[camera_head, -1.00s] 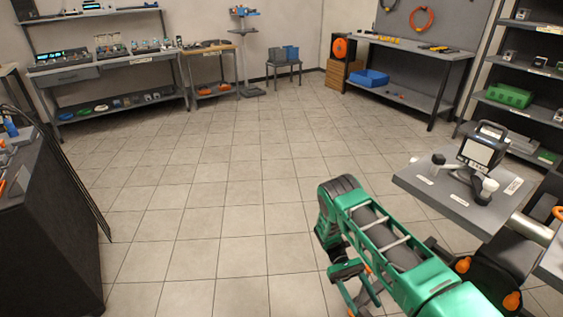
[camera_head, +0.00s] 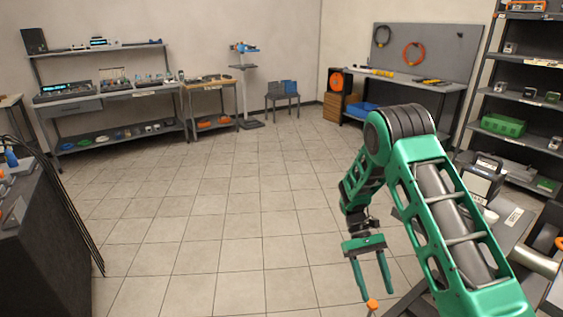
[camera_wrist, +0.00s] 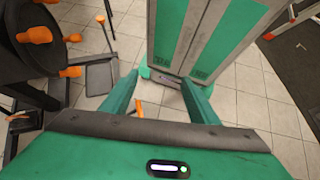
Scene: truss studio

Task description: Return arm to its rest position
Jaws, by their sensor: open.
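My green arm rises from the lower right of the head view and bends at a dark elbow, with the forearm hanging down. My gripper (camera_head: 373,280) hangs at the end, fingers pointing down over the tiled floor. Its two green fingers are apart with nothing between them. In the wrist view my gripper (camera_wrist: 165,95) also shows open and empty. The arm hides part of the small grey table at the right.
A grey table (camera_head: 512,232) with a lamp-like device (camera_head: 482,180) stands close right of my arm. A dark bench (camera_head: 45,235) is at the left. Shelves (camera_head: 525,100) line the right wall, and workbenches (camera_head: 110,98) the back. The middle floor (camera_head: 235,200) is clear.

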